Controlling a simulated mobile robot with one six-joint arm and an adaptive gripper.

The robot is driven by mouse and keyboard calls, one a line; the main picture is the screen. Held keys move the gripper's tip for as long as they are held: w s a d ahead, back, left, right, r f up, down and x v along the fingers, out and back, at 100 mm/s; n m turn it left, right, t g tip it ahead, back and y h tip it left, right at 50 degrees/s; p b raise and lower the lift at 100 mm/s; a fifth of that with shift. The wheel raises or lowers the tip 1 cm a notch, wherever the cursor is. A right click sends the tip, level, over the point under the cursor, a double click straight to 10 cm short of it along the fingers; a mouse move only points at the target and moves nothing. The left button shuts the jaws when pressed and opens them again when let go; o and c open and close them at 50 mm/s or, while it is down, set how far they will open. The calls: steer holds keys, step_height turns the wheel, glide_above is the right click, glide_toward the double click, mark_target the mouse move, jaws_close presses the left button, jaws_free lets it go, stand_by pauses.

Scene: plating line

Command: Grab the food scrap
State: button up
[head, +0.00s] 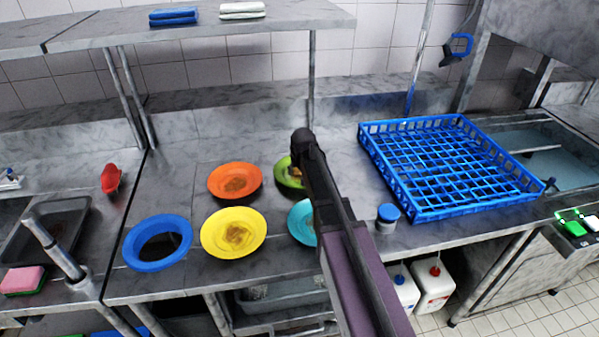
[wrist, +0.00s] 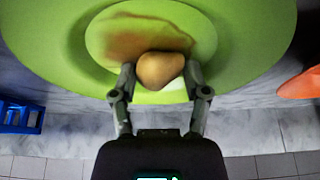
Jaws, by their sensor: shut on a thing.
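The food scrap (wrist: 160,69) is a rounded tan-brown piece in the wrist view, at the near side of the centre of a green plate (wrist: 255,35). My gripper (wrist: 160,80) is shut on it, with one finger on each side. A brown sauce smear lies on the plate beside the scrap. A small white patch shows just below the scrap. In the head view my arm covers much of the green plate (head: 282,178) and my gripper (head: 297,172) is mostly hidden there. I cannot tell whether the scrap touches the plate.
Orange (head: 222,173), yellow (head: 212,240), blue (head: 135,254) and teal (head: 300,208) plates with food residue surround the green one; my arm partly hides the teal. A blue rack (head: 450,207) stands to the right, and a blue-lidded jar (head: 387,226) stands near the counter edge.

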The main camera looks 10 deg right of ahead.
mark_target(298, 169)
steer(key=shift+r, duration=0.15)
step_height(298, 169, up, 4)
steer(key=p, duration=0.4)
steer(key=shift+f, duration=0.2)
steer(key=s, duration=0.5)
steer(key=s+d, duration=0.1)
steer(key=s, duration=0.4)
steer(key=s+d+r+p, duration=0.1)
steer(key=s, duration=0.5)
